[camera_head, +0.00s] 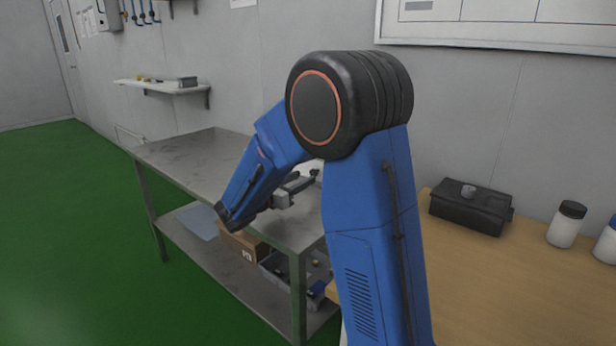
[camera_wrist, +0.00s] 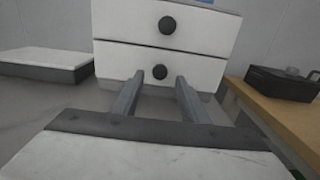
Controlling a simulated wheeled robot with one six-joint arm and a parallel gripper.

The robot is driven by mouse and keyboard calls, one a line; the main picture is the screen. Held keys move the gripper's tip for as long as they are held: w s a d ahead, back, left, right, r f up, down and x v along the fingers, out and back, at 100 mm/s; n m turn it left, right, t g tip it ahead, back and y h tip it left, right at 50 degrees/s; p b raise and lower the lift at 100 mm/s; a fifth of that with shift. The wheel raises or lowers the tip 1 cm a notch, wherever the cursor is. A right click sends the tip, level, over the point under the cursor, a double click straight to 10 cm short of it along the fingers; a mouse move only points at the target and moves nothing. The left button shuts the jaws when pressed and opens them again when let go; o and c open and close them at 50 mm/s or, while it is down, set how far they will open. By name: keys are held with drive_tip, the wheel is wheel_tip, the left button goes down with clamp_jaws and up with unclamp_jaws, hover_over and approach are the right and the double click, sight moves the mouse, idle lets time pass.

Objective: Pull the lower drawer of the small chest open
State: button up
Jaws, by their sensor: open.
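The small white chest (camera_wrist: 120,55) stands ahead in the wrist view, with two stacked drawers. The upper drawer (camera_wrist: 205,30) and the lower drawer (camera_wrist: 212,70) each have a round dark knob, and both look shut. My gripper (camera_wrist: 160,78) is open and empty, facing the lower drawer. Its fingertips show to the left and right of the lower knob (camera_wrist: 160,71); I cannot tell whether they reach around it. In the head view my gripper (camera_head: 302,182) is over the metal table, and my arm hides most or all of the chest.
The metal table (camera_head: 190,155) has a lower shelf holding a cardboard box (camera_head: 242,244) and a bin. A low white-topped box (camera_wrist: 45,58) lies left of the chest. A wooden table (camera_head: 480,270) at right bears a black case (camera_head: 470,212) and a dark-capped bottle (camera_head: 566,226).

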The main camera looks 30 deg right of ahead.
sight(312, 173)
drive_tip(key=shift+x, duration=2)
